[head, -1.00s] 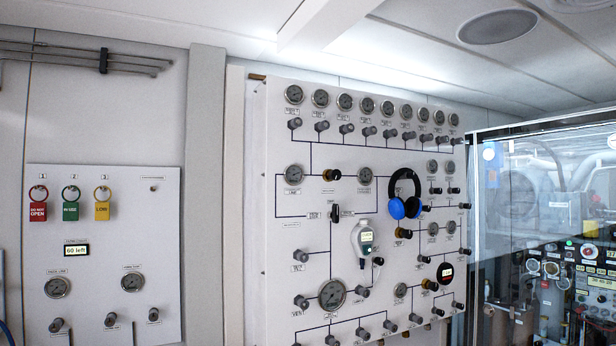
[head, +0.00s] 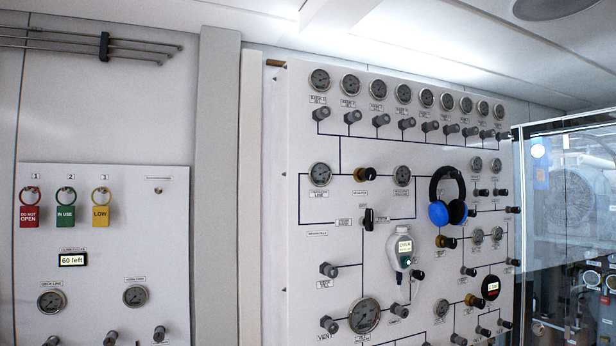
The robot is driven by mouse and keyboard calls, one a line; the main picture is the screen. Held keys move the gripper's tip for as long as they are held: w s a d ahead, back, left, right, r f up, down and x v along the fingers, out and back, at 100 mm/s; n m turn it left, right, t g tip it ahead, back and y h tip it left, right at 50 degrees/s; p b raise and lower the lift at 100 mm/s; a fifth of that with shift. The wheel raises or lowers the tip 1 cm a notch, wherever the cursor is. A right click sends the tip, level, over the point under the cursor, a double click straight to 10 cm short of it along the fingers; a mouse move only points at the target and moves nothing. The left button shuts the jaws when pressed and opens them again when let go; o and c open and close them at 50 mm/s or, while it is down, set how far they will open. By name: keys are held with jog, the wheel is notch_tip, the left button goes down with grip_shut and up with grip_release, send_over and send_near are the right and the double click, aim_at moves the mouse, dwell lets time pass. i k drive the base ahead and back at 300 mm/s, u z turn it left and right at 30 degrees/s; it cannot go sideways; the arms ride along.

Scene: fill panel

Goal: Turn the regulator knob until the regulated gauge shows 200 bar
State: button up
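A black knob with a brass collar (head: 366,174) sticks out of the fill panel (head: 345,235) in the head view, with a small label below it that looks like "regulator". One round gauge (head: 320,175) sits to its left and another gauge (head: 402,176) to its right, joined by dark lines. Either could be the regulated gauge; their labels and needles are too small to read surely. Other brass-collared knobs (head: 446,242) sit lower right. My gripper is not in view.
Blue and black headphones (head: 447,199) hang on the panel, right of the gauges. A pale handheld meter (head: 400,247) hangs below. A glass enclosure (head: 566,215) stands at the right. A left panel (head: 100,240) carries red, green and yellow tags.

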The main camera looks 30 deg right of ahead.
aim_at(370, 175)
jog(key=z, duration=0.2)
jog(key=i, duration=0.8)
jog(key=z, duration=0.5)
